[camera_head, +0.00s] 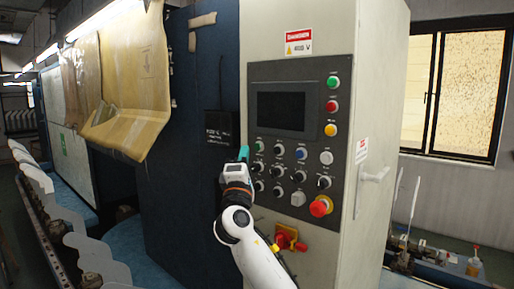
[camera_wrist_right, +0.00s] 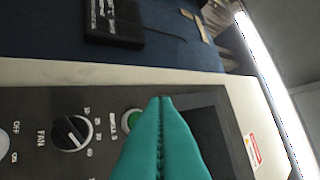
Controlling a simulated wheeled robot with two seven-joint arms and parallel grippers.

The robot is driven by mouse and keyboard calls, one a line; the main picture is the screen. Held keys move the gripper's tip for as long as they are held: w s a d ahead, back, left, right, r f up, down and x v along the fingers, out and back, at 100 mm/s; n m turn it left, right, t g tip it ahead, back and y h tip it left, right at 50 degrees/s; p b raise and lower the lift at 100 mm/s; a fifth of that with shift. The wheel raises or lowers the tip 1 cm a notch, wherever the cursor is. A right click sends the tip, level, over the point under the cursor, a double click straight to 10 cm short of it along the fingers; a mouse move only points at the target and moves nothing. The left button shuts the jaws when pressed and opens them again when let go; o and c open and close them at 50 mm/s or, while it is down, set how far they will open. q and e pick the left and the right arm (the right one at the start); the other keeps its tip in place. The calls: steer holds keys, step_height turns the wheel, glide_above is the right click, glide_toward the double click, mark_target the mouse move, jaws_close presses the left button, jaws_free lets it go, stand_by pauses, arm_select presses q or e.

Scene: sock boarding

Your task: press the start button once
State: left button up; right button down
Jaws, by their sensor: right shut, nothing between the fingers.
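The grey control panel (camera_head: 293,125) stands on a beige cabinet and carries several buttons and knobs. One green button (camera_head: 259,146) is at its left edge below the screen; in the wrist view this green button (camera_wrist_right: 131,118) is partly hidden behind the fingers. Another green button (camera_head: 333,82) is at the top right. I cannot read which is labelled start. My right gripper (camera_head: 244,153) has teal fingers, shut and empty, just left of the left-hand green button. In the wrist view the fingertips (camera_wrist_right: 160,102) overlap the panel beside that button; contact cannot be told. My left gripper is not in view.
A dark screen (camera_head: 281,111) lies right of the fingers. A black FAN knob (camera_wrist_right: 71,133) is close by the green button. A red emergency knob (camera_head: 321,206) and a red-yellow switch (camera_head: 288,239) sit lower. A black box (camera_head: 221,126) is mounted left of the panel.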

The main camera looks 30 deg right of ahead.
steer(key=shift+w+d, duration=0.35)
steer(key=shift+d, duration=0.55)
steer(key=shift+d, duration=0.15)
stand_by(1.4)
steer(key=shift+w+d, duration=0.1)
steer(key=shift+d, duration=0.1)
steer(key=shift+w+d+b, duration=0.15)
steer(key=shift+d+b, duration=0.25)
stand_by(0.7)
stand_by(0.3)
steer(key=shift+s+a, duration=0.3)
steer(key=shift+a, duration=0.45)
steer(key=a, duration=0.1)
steer(key=s+a, duration=0.1)
steer(key=a, duration=0.2)
steer(key=shift+s+a, duration=0.3)
steer(key=shift+a, duration=0.05)
